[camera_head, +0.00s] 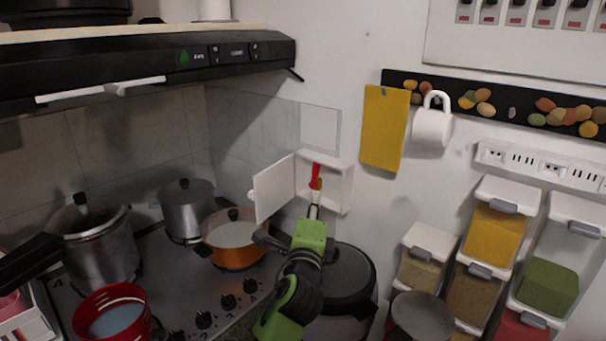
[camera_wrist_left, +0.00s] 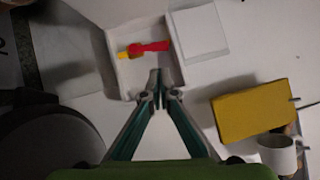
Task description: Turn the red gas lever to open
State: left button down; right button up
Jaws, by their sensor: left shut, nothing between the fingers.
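The red gas lever (camera_head: 315,172) is inside a small white wall box (camera_head: 338,187) whose door (camera_head: 274,190) stands open to the left. In the left wrist view the red lever (camera_wrist_left: 153,47) lies across the box, with a yellow part (camera_wrist_left: 123,55) at one end. My left gripper (camera_head: 316,196) is shut and empty, its tips at the front of the box close to the lever. In the wrist view its fingertips (camera_wrist_left: 159,78) are together just beside the lever; I cannot tell whether they touch it. My right gripper is not in view.
A stove with an orange pot (camera_head: 232,258) and a steel pot (camera_head: 187,208) is at left. A large dark-lidded pot (camera_head: 347,278) stands right of my arm. A yellow cloth (camera_head: 383,128) and a white mug (camera_head: 432,126) hang right of the box. Spice dispensers (camera_head: 494,235) are at right.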

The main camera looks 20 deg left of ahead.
pick_arm(q)
jog(key=p, duration=0.2)
send_near(319, 183)
jog(key=w+r, duration=0.4)
jog(key=r, duration=0.1)
jog(key=shift+w+a+f, duration=0.15)
jog(key=shift+w+a, duration=0.1)
jog(key=shift+w, duration=0.15)
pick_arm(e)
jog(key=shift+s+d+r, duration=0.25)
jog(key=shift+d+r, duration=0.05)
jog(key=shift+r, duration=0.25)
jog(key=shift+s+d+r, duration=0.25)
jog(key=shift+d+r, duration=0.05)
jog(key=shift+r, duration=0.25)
pick_arm(q)
jog(key=shift+a, duration=0.1)
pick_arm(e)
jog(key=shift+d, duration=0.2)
